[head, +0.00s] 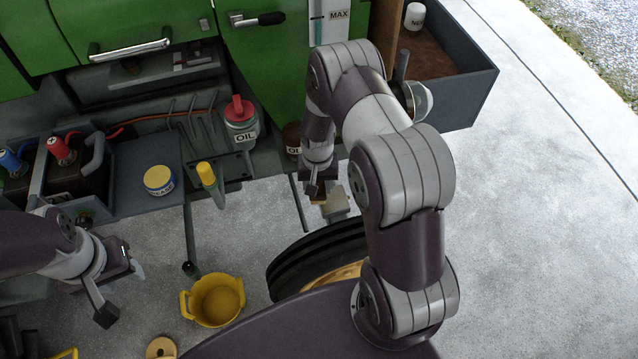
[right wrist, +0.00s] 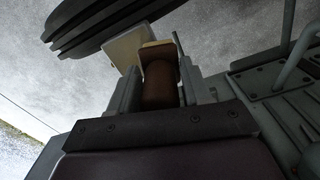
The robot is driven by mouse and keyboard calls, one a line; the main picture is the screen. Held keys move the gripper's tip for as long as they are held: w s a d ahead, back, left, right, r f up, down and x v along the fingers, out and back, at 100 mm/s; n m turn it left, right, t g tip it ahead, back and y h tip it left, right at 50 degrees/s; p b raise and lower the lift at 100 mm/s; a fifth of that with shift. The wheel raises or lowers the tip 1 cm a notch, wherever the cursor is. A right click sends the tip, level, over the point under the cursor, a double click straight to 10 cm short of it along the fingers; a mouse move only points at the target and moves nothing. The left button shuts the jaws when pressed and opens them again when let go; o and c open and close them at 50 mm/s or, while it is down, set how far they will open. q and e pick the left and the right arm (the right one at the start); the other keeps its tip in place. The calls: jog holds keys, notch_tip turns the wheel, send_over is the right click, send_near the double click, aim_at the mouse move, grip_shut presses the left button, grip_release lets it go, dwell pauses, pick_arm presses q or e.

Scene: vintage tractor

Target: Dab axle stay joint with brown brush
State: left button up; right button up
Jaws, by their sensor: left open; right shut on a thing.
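My right gripper (head: 322,192) is shut on the brown brush (right wrist: 160,85), seen in the right wrist view as a brown handle with a tan end between the fingers. In the head view only a small brown part shows below the gripper. A pale beige block (head: 337,206) is right beside the brush, above the tyre; it also shows in the right wrist view (right wrist: 122,48). I cannot tell whether they touch. I cannot identify the axle stay joint for sure; a thin dark rod (head: 298,203) runs down just left of the gripper. My left gripper (head: 121,292) is open and empty over the floor.
A black tyre (head: 300,262) with a yellow hub lies below my right arm. A yellow tub (head: 217,300) stands on the floor. A red-topped oil can (head: 240,120), yellow grease tin (head: 159,179) and open grey drawer (head: 450,85) are around. The floor at right is clear.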

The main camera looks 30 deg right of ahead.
jog(key=shift+w+r+p, duration=0.1)
jog(key=shift+r+p, duration=0.2)
jog(key=shift+d+r+p, duration=0.3)
jog(key=shift+r+p, duration=0.3)
jog(key=shift+r, duration=0.5)
jog(key=shift+a+r+p, duration=0.2)
jog(key=shift+r+p, duration=0.9)
jog(key=shift+r, duration=0.05)
jog(key=shift+d+r+p, duration=0.15)
jog(key=shift+r+p, duration=0.35)
jog(key=shift+r, duration=0.15)
